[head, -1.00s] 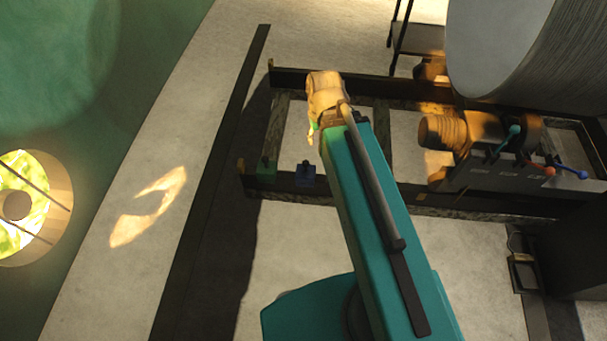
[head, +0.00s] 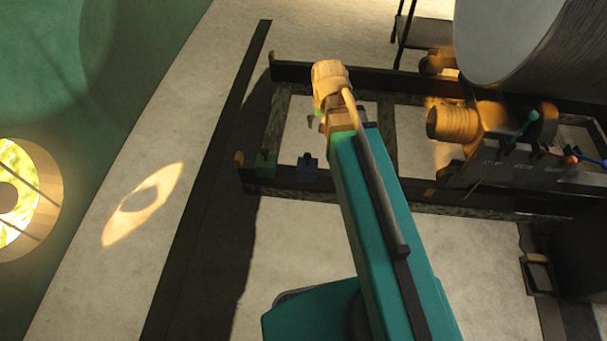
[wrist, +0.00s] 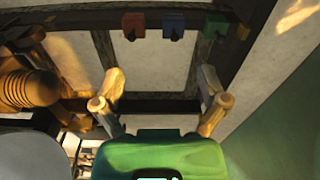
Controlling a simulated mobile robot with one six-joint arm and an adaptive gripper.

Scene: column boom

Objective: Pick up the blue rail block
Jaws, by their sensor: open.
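The blue rail block (head: 307,168) sits on the near dark rail of the frame in the head view, just left of my arm. In the wrist view the blue block (wrist: 173,27) is near the top, between a red block (wrist: 134,25) and a green block (wrist: 215,28). My gripper (wrist: 160,80) is open with nothing between its fingers. The blue block appears beyond the fingertips, apart from them. In the head view my arm hides the red block and most of my gripper.
The green block also shows in the head view (head: 264,163), left of the blue one. A machine with coloured levers (head: 510,145) and a large grey drum (head: 525,40) stand at the right. Pale floor is open at the left.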

